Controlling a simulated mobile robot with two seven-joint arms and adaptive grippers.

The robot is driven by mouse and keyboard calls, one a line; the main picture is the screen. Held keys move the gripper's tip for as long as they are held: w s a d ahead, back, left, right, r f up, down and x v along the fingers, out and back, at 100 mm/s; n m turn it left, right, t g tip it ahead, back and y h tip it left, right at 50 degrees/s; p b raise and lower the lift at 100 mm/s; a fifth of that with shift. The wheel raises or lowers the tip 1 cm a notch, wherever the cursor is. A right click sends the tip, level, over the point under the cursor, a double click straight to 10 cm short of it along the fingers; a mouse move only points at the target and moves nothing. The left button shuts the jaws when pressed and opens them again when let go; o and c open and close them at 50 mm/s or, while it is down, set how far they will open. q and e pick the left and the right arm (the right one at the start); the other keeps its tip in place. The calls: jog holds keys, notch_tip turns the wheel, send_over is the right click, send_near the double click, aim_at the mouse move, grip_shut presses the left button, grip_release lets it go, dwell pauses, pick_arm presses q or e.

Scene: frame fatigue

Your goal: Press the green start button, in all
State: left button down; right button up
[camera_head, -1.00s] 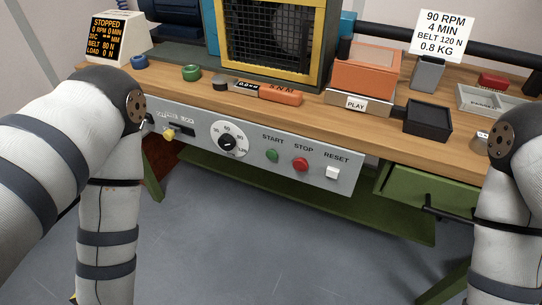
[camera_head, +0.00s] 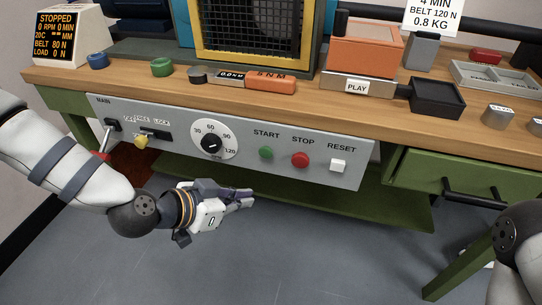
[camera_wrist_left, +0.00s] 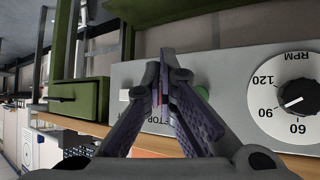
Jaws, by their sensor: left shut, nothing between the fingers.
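The green start button (camera_head: 265,153) sits on the grey control panel (camera_head: 345,150), under the word START. The red stop button (camera_head: 300,159) and white reset button (camera_head: 338,165) are to its right. My left gripper (camera_head: 252,196) is shut and empty, in front of and below the panel, pointing right. In the left wrist view its fingertips (camera_wrist_left: 164,55) overlap the panel. There the green button (camera_wrist_left: 202,92) shows partly behind a finger, and the white button (camera_wrist_left: 125,95) shows at left. The red button is mostly hidden there. My right gripper is out of view.
The dial (camera_head: 211,140), yellow-tipped slider (camera_head: 141,141) and red-tipped main lever (camera_head: 104,153) are left of the buttons. The display (camera_head: 54,35) reads STOPPED. A green drawer (camera_head: 450,180) with a dark handle stands right of the panel.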

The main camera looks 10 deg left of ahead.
aim_at(266, 152)
pick_arm(q)
jog(key=shift+w+r, duration=0.3)
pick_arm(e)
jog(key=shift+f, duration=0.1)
pick_arm(q)
jog(key=w+b, duration=0.2)
jog(key=w, duration=0.6)
jog(key=shift+w+d+b, duration=0.2)
jog(key=shift+w+b, duration=0.15)
jog(key=shift+b, duration=0.05)
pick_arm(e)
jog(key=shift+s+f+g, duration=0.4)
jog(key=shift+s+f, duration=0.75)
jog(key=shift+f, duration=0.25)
pick_arm(q)
jog(key=shift+w, duration=0.1)
jog(key=shift+w, duration=0.3)
